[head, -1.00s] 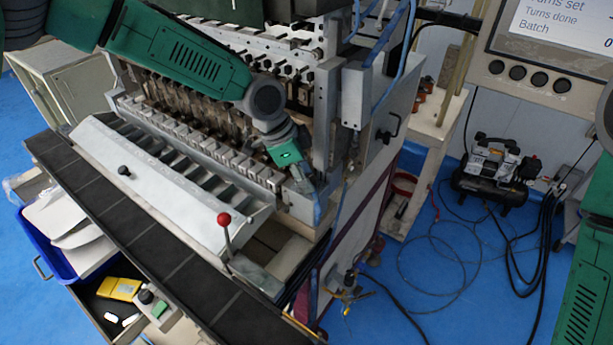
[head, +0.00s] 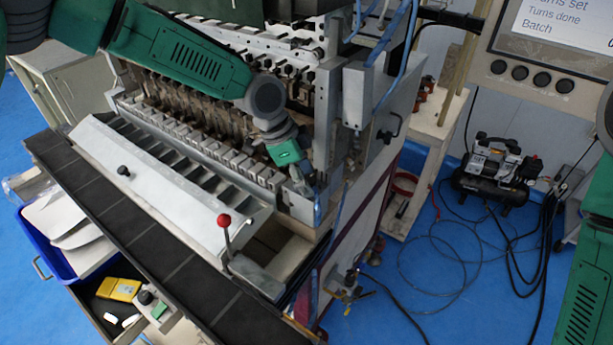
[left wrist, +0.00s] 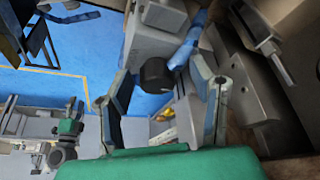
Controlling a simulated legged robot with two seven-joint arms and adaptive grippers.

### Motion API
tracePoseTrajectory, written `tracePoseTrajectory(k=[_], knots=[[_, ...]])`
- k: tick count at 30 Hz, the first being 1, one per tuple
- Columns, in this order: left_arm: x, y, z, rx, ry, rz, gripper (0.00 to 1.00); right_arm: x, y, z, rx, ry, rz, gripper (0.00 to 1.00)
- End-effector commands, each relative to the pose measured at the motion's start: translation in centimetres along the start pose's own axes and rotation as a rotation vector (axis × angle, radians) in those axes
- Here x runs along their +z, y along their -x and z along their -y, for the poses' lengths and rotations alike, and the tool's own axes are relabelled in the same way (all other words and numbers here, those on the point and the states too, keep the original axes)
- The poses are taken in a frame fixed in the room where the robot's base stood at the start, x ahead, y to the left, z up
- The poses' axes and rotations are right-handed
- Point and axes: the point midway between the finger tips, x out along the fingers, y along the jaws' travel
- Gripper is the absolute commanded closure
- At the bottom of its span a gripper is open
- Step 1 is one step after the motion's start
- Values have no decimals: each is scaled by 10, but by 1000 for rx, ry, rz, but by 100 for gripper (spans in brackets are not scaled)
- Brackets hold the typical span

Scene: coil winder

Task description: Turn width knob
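The black width knob (left wrist: 156,77) shows in the left wrist view as a short dark cylinder on a light grey machine part. My left gripper (left wrist: 160,69) is open, with one finger on each side of the knob. Gaps show between the fingers and the knob, and I cannot tell any contact. In the head view my left gripper (head: 305,186) is at the right end of the coil winder (head: 190,150), low beside its frame. The knob cannot be made out there. My right gripper is out of view; only my right arm shows at the right edge.
A red-ball lever (head: 224,220) stands in front of the winder. A dark slatted ledge (head: 150,240) runs along its front. Blue hoses hang near the right frame. A screen (head: 555,30) is at upper right, and a compressor (head: 495,172) stands on the blue floor.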

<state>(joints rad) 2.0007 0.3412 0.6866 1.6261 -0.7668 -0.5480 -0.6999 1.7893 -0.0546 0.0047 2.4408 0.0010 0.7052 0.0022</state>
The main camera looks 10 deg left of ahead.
Motion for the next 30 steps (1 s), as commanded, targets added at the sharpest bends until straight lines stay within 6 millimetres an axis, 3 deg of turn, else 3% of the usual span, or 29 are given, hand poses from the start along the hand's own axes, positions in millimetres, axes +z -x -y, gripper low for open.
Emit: tracePoseTrajectory(k=[7, 15, 21, 30], knots=[[0, 18, 1, -4, 0, -1, 50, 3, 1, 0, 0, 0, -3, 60], [0, 75, 3, -4, 1, -2, 50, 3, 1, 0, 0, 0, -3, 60], [1, 106, 4, -1, 1, 0, 50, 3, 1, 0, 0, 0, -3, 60], [1, 118, 3, 3, 1, 0, 50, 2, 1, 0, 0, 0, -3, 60]])
